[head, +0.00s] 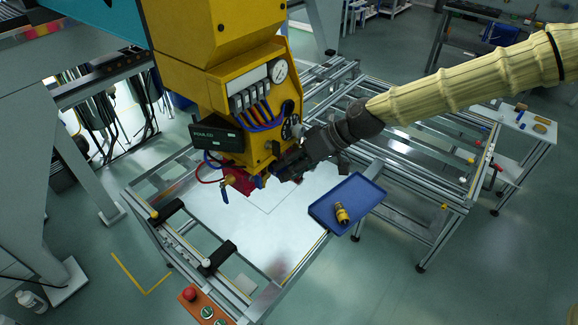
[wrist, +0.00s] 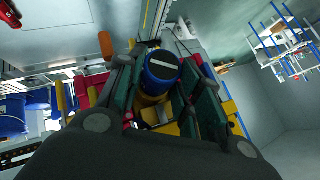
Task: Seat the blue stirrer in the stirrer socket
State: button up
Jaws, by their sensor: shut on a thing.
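In the head view my gripper (head: 284,170) is at the lower right side of the yellow machine (head: 218,85), close against its panel. In the wrist view my gripper (wrist: 160,92) is shut on the blue stirrer (wrist: 161,70), a round blue body with a dark end face and a pale line across it, with yellow showing below. The fingers stand on both sides of it. In the head view my gripper hides most of the stirrer. I cannot make out the stirrer socket, or whether the stirrer touches it.
A blue tray (head: 359,187) with a yellow and black cylinder (head: 342,215) lies right of the white work surface (head: 235,225). A gauge (head: 278,71) and blue cables are on the machine above my gripper. A red button (head: 189,293) is at the table's front.

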jog(key=shift+s+d, duration=0.45)
jog(key=shift+d, duration=0.2)
jog(key=shift+s+d, duration=0.4)
jog(key=shift+d, duration=0.2)
jog(key=shift+w+a, duration=0.5)
jog(key=shift+a, duration=0.2)
jog(key=shift+w+a, duration=0.5)
jog(key=shift+a, duration=0.15)
dwell(2.2)
jog(key=shift+s+d, duration=0.1)
jog(key=shift+s+d, duration=0.95)
jog(key=shift+d, duration=0.3)
jog(key=shift+w+a, duration=0.15)
jog(key=shift+w, duration=0.05)
dwell(1.6)
